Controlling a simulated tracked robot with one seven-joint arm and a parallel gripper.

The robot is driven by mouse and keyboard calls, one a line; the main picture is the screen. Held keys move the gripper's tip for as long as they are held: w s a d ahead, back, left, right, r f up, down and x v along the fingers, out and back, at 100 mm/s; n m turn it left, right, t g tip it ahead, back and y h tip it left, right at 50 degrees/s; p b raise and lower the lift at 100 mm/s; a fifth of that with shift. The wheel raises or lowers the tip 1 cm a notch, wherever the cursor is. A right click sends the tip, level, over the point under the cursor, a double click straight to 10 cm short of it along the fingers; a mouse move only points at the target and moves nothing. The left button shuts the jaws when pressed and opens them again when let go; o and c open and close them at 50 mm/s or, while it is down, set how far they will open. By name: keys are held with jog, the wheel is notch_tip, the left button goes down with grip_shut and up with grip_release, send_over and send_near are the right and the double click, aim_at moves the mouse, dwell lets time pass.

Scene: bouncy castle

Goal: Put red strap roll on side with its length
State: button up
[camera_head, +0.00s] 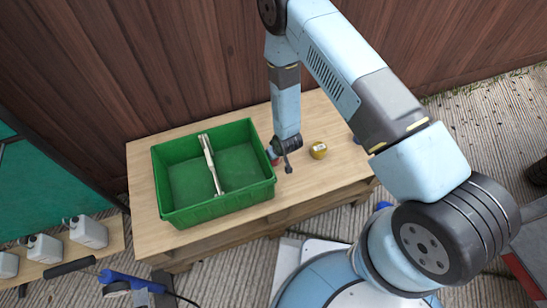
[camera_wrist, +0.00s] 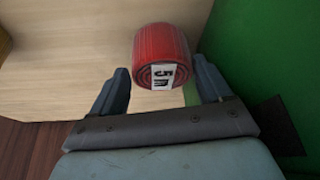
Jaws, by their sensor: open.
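The red strap roll (camera_wrist: 162,57) lies on the wooden table (camera_wrist: 60,65) in the wrist view, with a white label reading "5 m" on its visible end. My gripper (camera_wrist: 162,82) is open, its two fingers to the left and right of the roll's near end. I cannot tell whether either finger touches it. In the head view my gripper (camera_head: 283,158) is low over the table, just right of the green crate. Only a small bit of red (camera_head: 274,158) shows there beside the gripper; the rest of the roll is hidden.
The green crate (camera_head: 165,200) with a pale divider (camera_head: 211,163) stands close left of my gripper; its wall (camera_wrist: 245,45) is at the right in the wrist view. A yellow roll (camera_head: 319,150) lies to the right. White canisters (camera_head: 88,231) stand on a lower bench at left.

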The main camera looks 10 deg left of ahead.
jog(key=shift+x, duration=1.4)
jog(key=c, duration=0.9)
